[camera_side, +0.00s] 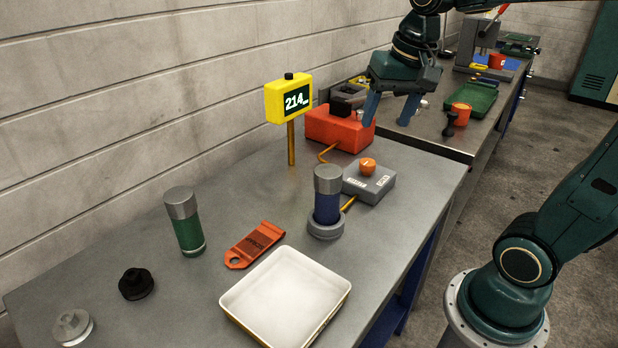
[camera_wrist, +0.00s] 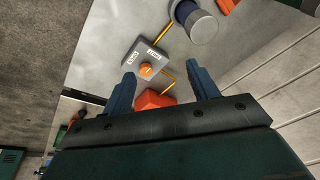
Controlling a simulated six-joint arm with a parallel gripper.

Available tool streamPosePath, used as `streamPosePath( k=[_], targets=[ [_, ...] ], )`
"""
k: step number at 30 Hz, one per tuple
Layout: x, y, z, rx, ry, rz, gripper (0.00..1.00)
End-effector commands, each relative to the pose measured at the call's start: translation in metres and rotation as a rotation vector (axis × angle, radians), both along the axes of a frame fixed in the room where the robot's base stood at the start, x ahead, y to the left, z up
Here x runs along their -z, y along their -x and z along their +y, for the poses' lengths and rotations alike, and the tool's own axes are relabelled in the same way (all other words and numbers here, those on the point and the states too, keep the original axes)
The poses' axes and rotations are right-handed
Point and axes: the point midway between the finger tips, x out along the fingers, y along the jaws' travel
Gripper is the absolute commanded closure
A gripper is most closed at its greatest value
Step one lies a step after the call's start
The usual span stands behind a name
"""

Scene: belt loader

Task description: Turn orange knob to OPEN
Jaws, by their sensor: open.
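The orange knob (camera_side: 368,165) sits on top of a grey valve box (camera_side: 380,187) on the grey table, right of centre in the side view. The box has two white labels, too small to read surely. The knob also shows in the wrist view (camera_wrist: 146,70), between and beyond my fingers. My gripper (camera_side: 388,118) is open and empty, with blue fingers pointing down. It hangs above and behind the knob, near the red box, apart from both. In the wrist view my gripper (camera_wrist: 158,80) shows both fingers spread wide.
A red box (camera_side: 330,128) stands behind the knob, joined by an orange hose. A blue cylinder (camera_side: 327,205) stands in a grey ring beside the valve box. A yellow display (camera_side: 288,98) reads 214 on a post. A white tray (camera_side: 285,295) and orange tag (camera_side: 255,243) lie nearer.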

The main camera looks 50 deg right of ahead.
Motion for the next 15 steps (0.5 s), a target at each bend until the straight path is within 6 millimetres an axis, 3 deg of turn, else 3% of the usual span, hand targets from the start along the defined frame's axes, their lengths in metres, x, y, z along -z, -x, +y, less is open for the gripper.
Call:
streamPosePath(
  k=[6, 15],
  targets=[
    [0.007, -0.036, -0.036, 0.224, -0.052, 0.074, 0.41],
    [0.028, -0.073, -0.091, 0.522, -0.112, 0.168, 0.41]
  ],
)
